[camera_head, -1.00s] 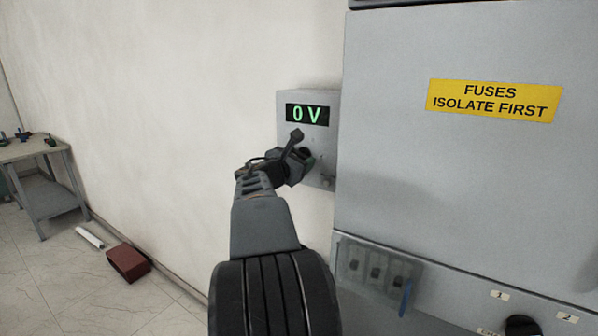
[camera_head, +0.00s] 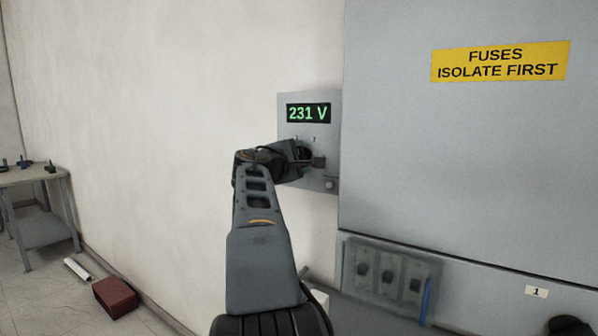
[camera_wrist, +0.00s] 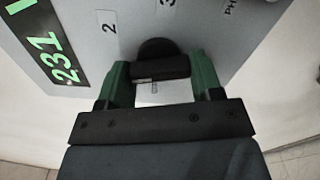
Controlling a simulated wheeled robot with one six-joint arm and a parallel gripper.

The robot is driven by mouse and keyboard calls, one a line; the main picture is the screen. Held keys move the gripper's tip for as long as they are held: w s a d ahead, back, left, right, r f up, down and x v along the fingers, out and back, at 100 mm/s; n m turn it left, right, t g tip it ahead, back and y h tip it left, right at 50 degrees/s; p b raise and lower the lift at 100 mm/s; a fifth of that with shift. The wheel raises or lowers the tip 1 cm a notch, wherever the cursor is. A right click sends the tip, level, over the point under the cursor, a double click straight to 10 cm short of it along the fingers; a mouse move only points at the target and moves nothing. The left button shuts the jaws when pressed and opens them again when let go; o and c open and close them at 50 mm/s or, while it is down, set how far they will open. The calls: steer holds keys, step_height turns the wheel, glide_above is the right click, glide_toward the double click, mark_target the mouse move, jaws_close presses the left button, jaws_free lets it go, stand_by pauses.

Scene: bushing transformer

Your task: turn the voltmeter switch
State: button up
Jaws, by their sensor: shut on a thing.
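The voltmeter (camera_head: 330,102) is a grey box on the wall beside the cabinet. Its display (camera_head: 308,113) reads 231 V in green, and it also shows rotated in the wrist view (camera_wrist: 62,62). The switch (camera_wrist: 158,66) is a black knob on the panel, between position labels; the labels "2" and "3" can be read. My gripper (camera_wrist: 158,80) is shut on the knob, with a green finger on each side of it. In the head view my gripper (camera_head: 303,158) covers most of the knob.
A large grey cabinet (camera_head: 450,180) with a yellow "FUSES ISOLATE FIRST" sign (camera_head: 500,61) stands close on the right. Fuse holders (camera_head: 388,275) sit below it. A table (camera_head: 45,220) and a red box (camera_head: 115,295) are at far left.

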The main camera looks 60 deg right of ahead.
steer(key=m+b, duration=0.3)
steer(key=m, duration=0.1)
steer(key=shift+f+m, duration=0.15)
steer(key=shift+m, duration=0.15)
steer(key=shift+r+m+b, duration=0.2)
steer(key=shift+m+b, duration=1.25)
steer(key=shift+m, duration=0.85)
steer(key=o, duration=0.9)
steer(key=shift+r, duration=0.1)
steer(key=shift+a, duration=0.1)
steer(key=a+b, duration=0.2)
steer(key=a, duration=1.1)
steer(key=shift+a+b, duration=0.3)
steer(key=shift+a, duration=0.05)
steer(key=shift+w, duration=0.1)
